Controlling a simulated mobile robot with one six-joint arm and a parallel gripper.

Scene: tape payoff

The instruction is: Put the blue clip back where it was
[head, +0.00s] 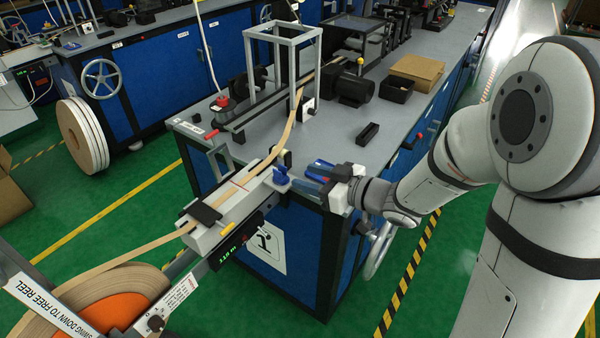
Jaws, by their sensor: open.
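A small blue clip (281,177) is at the near corner of the grey bench top, beside the end of the tape guide. My gripper (309,173) is just right of it, pointing left, with its blue-tipped fingers apart. I see a narrow gap between the fingertips and the clip and nothing held between the fingers. The tan tape (262,166) runs from the bench frame down through the grey guide block (215,233) toward the reel. The clip's fine shape and whether it grips anything are too small to tell.
A black block (368,133) lies on the bench behind my gripper. A black tray (397,89), a cardboard box (417,70) and a motor (352,87) stand farther back. A metal frame (287,34) rises over the tape. The orange-cored reel (130,318) is at lower left.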

